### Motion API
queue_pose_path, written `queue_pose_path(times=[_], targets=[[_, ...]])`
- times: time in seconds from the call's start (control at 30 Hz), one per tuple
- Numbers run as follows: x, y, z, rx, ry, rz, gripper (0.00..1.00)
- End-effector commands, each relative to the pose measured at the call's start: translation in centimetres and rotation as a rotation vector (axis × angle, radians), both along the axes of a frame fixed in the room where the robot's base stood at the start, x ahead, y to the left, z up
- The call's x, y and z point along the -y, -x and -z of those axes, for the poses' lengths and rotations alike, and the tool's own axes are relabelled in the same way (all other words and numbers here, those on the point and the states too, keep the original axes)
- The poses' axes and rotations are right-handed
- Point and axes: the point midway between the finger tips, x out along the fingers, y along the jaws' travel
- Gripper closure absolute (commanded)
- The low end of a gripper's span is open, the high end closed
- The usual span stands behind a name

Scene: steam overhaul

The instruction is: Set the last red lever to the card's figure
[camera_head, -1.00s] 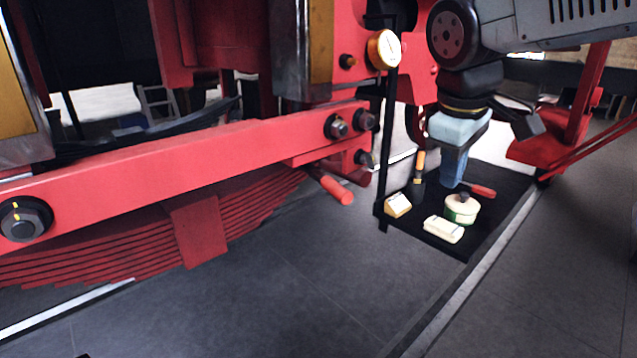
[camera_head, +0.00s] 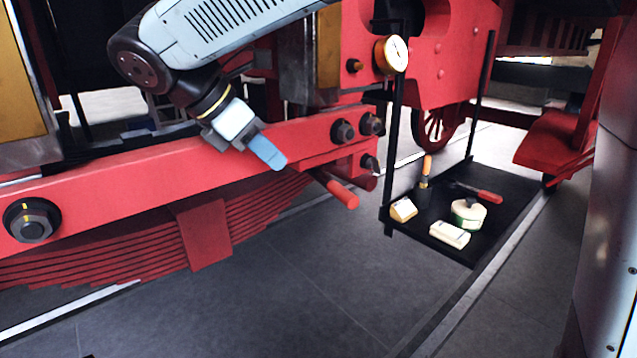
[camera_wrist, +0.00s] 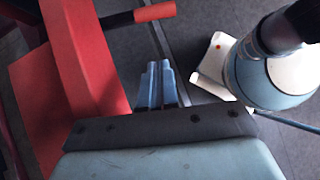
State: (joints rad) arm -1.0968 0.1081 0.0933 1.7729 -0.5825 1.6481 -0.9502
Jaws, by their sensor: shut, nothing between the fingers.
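A red lever handle (camera_head: 340,192) sticks out below the right end of the long red beam (camera_head: 130,168), pointing down and right. What is probably the same red handle shows at the top of the wrist view (camera_wrist: 155,12). My gripper (camera_head: 275,158) has its blue fingers shut and empty, in front of the beam and left of the lever, apart from it. The closed fingers show in the wrist view (camera_wrist: 156,75). A small cream wedge (camera_head: 403,209), possibly the card, stands on the black tray; no figure is readable.
The black tray (camera_head: 510,185) also holds a white block (camera_head: 449,234), a round tin (camera_head: 468,214), a red-handled tool (camera_head: 478,193) and an orange-handled brush (camera_head: 426,170). A round gauge (camera_head: 391,54) and a thin black post (camera_head: 394,130) stand near the lever. The floor in front is clear.

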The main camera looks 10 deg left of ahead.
Motion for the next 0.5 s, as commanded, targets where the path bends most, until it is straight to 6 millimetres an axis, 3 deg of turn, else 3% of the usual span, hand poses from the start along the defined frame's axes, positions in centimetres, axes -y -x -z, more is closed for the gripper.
queue_pose_path(times=[0.17,0.5], targets=[[0.4,-0.4,1.0,0.000,0.007,-0.007,1.00],[3.4,-2.6,5.5,-0.001,0.007,-0.005,1.00]])
